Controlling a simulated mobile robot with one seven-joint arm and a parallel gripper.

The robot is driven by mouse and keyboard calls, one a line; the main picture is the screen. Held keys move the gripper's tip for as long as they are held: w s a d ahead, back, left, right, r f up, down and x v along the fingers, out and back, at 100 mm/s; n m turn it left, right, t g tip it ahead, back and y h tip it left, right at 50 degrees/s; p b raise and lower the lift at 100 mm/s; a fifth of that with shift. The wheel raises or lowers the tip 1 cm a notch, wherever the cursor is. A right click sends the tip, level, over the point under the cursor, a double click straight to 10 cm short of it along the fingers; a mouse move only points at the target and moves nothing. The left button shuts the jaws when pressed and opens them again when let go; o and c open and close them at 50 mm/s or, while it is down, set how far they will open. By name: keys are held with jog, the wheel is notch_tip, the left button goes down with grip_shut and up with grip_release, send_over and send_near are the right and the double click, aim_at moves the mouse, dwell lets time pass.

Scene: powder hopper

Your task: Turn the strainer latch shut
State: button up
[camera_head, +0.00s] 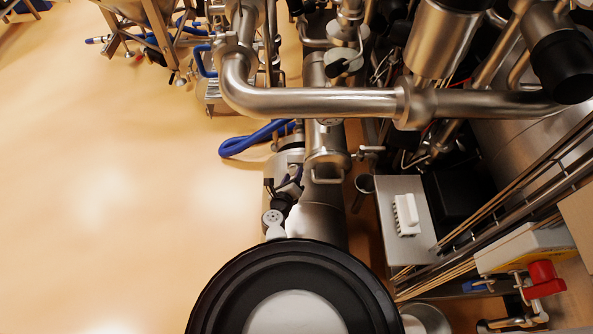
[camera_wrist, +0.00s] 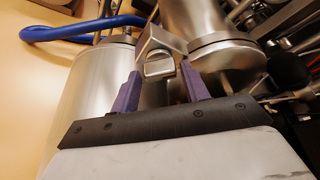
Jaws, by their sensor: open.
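In the wrist view, a metal latch (camera_wrist: 160,62) with a squared loop end stands just ahead of my gripper (camera_wrist: 159,71), about between the purple fingertips. The fingers are apart and nothing is gripped; I cannot tell whether either touches the latch. A steel flanged body (camera_wrist: 228,58), seemingly the strainer, is behind and right of the latch. In the head view my gripper (camera_head: 291,186) is small and partly hidden by my arm, left of the vertical steel pipe. A U-shaped metal loop (camera_head: 327,179) shows on that pipe's flange; I cannot tell whether it is the same latch.
A steel cylinder (camera_wrist: 92,88) stands close on the left of the fingers. A blue hose (camera_head: 250,139) loops onto the floor. A thick bent pipe (camera_head: 310,101) crosses above. A grey box (camera_head: 404,240) stands at right. The floor (camera_head: 110,190) at left is clear.

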jog(key=shift+w, duration=0.15)
jog(key=c, duration=0.7)
